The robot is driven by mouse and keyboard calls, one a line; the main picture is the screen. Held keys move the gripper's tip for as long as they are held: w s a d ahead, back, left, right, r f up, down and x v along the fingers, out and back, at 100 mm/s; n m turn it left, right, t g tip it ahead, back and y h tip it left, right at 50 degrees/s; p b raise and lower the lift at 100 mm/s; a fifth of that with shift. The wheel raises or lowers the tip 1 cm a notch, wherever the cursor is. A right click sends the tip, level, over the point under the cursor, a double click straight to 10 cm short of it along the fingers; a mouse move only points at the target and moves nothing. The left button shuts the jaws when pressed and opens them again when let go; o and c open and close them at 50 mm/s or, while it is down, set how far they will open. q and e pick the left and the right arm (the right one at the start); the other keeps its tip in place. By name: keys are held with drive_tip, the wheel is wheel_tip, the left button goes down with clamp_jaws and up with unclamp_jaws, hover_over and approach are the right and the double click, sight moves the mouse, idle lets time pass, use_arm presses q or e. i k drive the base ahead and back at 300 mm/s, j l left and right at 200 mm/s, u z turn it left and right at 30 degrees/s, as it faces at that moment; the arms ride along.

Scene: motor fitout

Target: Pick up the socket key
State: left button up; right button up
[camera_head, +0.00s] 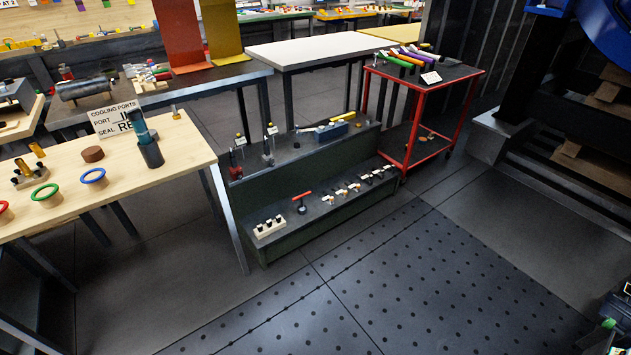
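A tool with a red T-shaped handle (302,196) stands in a dark round base on the lower shelf of the dark green two-step bench (330,228). It looks like the socket key, but it is too small to be certain. On the upper step, two slim upright tools (237,160) (268,148) stand at the left end, the left one with a red part. Neither of my grippers shows in the head view.
A light wooden table (130,182) with coloured rings and a cooling ports sign (117,118) stands left. A red cart (415,150) carrying colourful-handled tools stands right of the bench. A white block (269,228) and several small fittings share the lower shelf. Dotted floor (400,280) in front is clear.

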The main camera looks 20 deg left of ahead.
sight(302, 208)
drive_tip(key=i+l+u, duration=0.1)
drive_tip(key=i+u, duration=0.3)
drive_tip(key=i+l+u, duration=0.4)
drive_tip(key=i, duration=0.15)
drive_tip(key=i+l+u, duration=0.4)
drive_tip(key=i+j, duration=0.05)
drive_tip(key=j, duration=0.05)
